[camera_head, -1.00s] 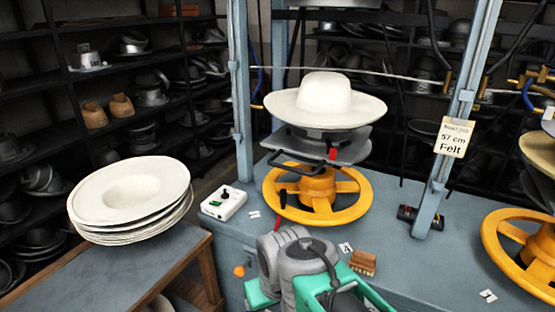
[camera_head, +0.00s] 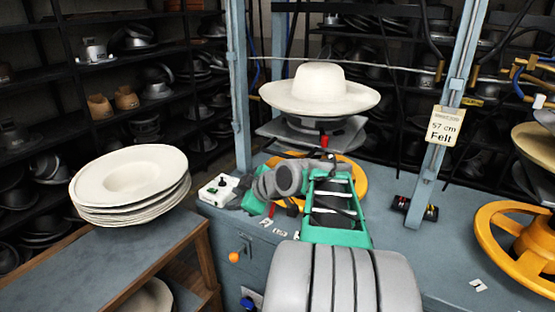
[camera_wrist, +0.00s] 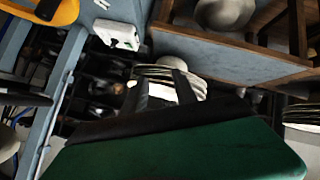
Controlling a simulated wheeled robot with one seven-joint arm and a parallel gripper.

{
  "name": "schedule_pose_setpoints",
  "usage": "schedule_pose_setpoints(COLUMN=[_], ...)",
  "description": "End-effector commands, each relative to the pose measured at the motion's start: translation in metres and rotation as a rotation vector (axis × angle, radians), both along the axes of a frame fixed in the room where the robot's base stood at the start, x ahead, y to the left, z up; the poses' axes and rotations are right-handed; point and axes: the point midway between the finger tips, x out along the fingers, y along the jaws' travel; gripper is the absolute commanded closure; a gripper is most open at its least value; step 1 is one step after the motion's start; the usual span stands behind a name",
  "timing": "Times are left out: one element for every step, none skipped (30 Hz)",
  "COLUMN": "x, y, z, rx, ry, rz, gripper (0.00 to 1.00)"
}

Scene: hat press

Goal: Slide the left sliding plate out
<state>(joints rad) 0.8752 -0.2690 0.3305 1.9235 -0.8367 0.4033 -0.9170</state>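The left sliding plate (camera_head: 347,134) is a flat grey plate below a wide-brimmed off-white hat (camera_head: 320,88) on the left press. A small red knob (camera_head: 324,141) shows at its front. My arm reaches across the table in front of the press and partly covers the yellow handwheel (camera_head: 352,178) below the plate. In the wrist view my gripper (camera_wrist: 161,88) has two dark fingers standing apart, with nothing seen held between them. In the head view the gripper is hard to make out near the white control box (camera_head: 219,189), left of and below the plate.
A stack of white hats (camera_head: 130,188) sits on a side table (camera_head: 75,262) at left. Blue-grey posts (camera_head: 240,90) frame the press, and a slanted one (camera_head: 455,110) carries a label. A second yellow handwheel (camera_head: 510,245) stands at right. Dark shelves line the back.

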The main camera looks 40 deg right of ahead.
Motion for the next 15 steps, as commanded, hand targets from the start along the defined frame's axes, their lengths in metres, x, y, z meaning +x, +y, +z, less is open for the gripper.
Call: schedule_pose_setpoints(x=[-0.005,-0.010,-0.019,-0.027,-0.034,-0.043,-0.048,-0.053,-0.058,-0.061,-0.062,-0.063,-0.063,-0.062,-0.059], y=[-0.049,-0.073,-0.101,-0.117,-0.130,-0.143,-0.151,-0.157,-0.162,-0.165,-0.167,-0.168,-0.168,-0.167,-0.167], z=[0.010,0.021,0.034,0.043,0.051,0.059,0.064,0.068,0.072,0.075,0.076,0.078,0.078,0.078,0.078], rx=[-0.064,-0.113,-0.180,-0.226,-0.266,-0.309,-0.335,-0.358,-0.378,-0.392,-0.401,-0.406,-0.409,-0.408,-0.407], ry=[-0.099,-0.166,-0.247,-0.296,-0.338,-0.380,-0.405,-0.425,-0.445,-0.456,-0.463,-0.468,-0.469,-0.470,-0.469], rz=[0.006,0.022,0.036,0.044,0.050,0.054,0.057,0.058,0.060,0.060,0.060,0.062,0.064,0.064,0.066], gripper=[0.66,0.66,0.66,0.66,0.66,0.66,0.66,0.66,0.66,0.66,0.66,0.66,0.66,0.66,0.66])
